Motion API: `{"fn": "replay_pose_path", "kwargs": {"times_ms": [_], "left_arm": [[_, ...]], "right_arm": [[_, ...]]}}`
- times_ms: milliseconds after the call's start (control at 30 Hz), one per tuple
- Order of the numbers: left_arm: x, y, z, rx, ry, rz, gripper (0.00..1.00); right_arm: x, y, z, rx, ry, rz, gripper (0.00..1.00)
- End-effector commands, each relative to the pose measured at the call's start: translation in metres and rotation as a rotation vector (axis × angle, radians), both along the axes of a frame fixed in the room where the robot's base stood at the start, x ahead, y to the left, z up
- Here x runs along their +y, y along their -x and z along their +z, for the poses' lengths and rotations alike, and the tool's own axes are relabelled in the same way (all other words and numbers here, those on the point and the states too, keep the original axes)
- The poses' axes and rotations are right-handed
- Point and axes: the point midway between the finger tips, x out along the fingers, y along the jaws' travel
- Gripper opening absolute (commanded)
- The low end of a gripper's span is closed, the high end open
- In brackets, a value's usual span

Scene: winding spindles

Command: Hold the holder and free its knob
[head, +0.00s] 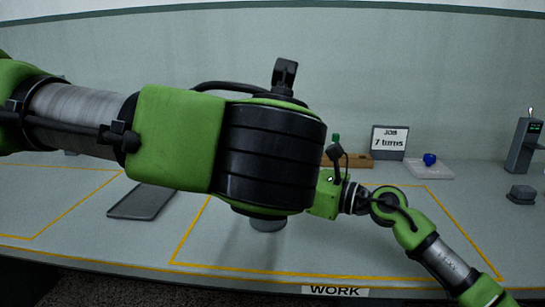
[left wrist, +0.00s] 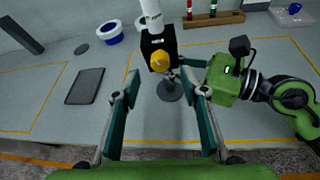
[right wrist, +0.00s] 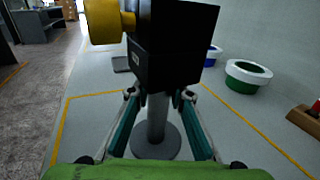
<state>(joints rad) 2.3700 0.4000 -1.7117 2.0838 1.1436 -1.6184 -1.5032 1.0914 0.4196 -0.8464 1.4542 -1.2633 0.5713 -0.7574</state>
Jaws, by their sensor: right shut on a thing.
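The holder is a black block (left wrist: 158,45) on a grey post with a round base (left wrist: 172,97). A yellow knob (left wrist: 160,61) sits on the face toward my left gripper, and a white cylinder (left wrist: 151,14) stands on top. In the right wrist view the block (right wrist: 176,45), knob (right wrist: 103,22) and grey post (right wrist: 156,122) are close. My right gripper (right wrist: 158,98) is shut on the post below the block. My left gripper (left wrist: 165,90) is open, its fingers spread short of the knob and empty. In the head view my left arm hides the holder.
A dark flat tray (head: 141,202) lies on the left. A wooden rack (head: 357,161), a "7 turns" sign (head: 390,139) and a pale tray (head: 428,171) with a blue item are at the back right.

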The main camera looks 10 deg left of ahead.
Motion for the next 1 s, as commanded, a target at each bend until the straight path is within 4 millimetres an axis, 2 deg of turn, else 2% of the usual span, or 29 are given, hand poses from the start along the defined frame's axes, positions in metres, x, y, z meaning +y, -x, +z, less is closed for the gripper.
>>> {"fn": "replay_pose_path", "kwargs": {"times_ms": [33, 200, 333, 500, 767, 900, 933, 1000], "left_arm": [[0.003, -0.010, -0.005, 0.002, 0.000, 0.003, 0.40], [0.006, -0.039, -0.017, 0.001, -0.001, 0.002, 0.40], [0.007, -0.054, -0.023, 0.001, 0.001, 0.001, 0.40], [0.008, -0.063, -0.027, 0.001, 0.000, -0.001, 0.40], [0.008, -0.064, -0.027, 0.000, -0.001, -0.001, 0.40], [0.008, -0.064, -0.027, 0.000, -0.001, -0.001, 0.06], [0.008, -0.064, -0.027, 0.000, -0.001, -0.001, 0.01], [0.008, -0.064, -0.027, 0.000, -0.001, -0.001, 0.01]], "right_arm": [[0.001, 0.001, -0.010, 0.011, 0.013, 0.006, 0.00], [0.001, 0.001, -0.010, 0.010, 0.014, 0.005, 0.00], [0.001, 0.001, -0.010, 0.010, 0.014, 0.005, 0.00], [0.001, 0.001, -0.010, 0.010, 0.014, 0.005, 0.00], [0.001, 0.001, -0.010, 0.010, 0.014, 0.005, 0.00], [0.001, 0.001, -0.010, 0.010, 0.014, 0.005, 0.00], [0.001, 0.001, -0.010, 0.010, 0.014, 0.005, 0.00], [0.001, 0.001, -0.010, 0.010, 0.014, 0.005, 0.00]]}}
